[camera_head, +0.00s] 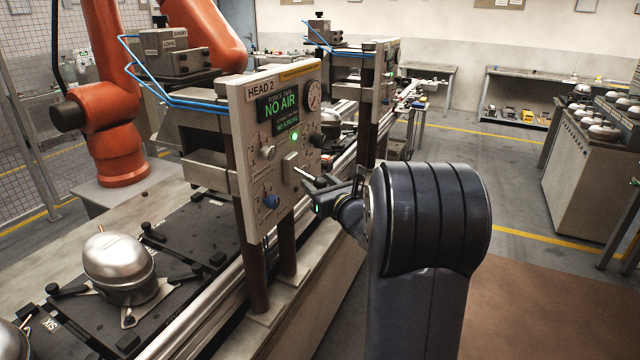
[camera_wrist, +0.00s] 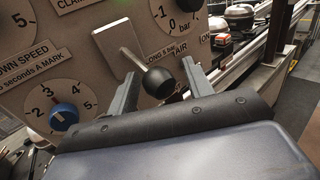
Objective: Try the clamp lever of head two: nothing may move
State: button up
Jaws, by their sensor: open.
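The head two panel (camera_head: 252,160) bears a "HEAD 2" plate and a screen (camera_head: 278,105) reading "NO AIR" in green. A lever with a dark ball knob (camera_wrist: 158,83) sticks out of a light upright plate (camera_wrist: 117,52) in the wrist view. In the head view the lever (camera_head: 302,173) shows small on the panel face. A nearby label beginning "CLA" is cut off. My gripper (camera_wrist: 159,70) is open, one finger on each side of the knob; contact cannot be told. In the head view my gripper (camera_head: 328,184) is at the panel, partly hidden by my wrist.
A blue knob (camera_wrist: 64,115) on a numbered dial sits left of my gripper. A pressure gauge (camera_head: 313,95) and a lit green lamp (camera_head: 294,135) are on the panel. A compressor (camera_head: 119,268) stands on the dark pallet (camera_head: 190,240). An orange robot arm (camera_head: 115,150) stands behind. Floor at right is open.

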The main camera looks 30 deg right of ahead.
grip_shut()
jog(key=shift+r, duration=0.1)
dwell(0.3)
jog(key=shift+r, duration=0.1)
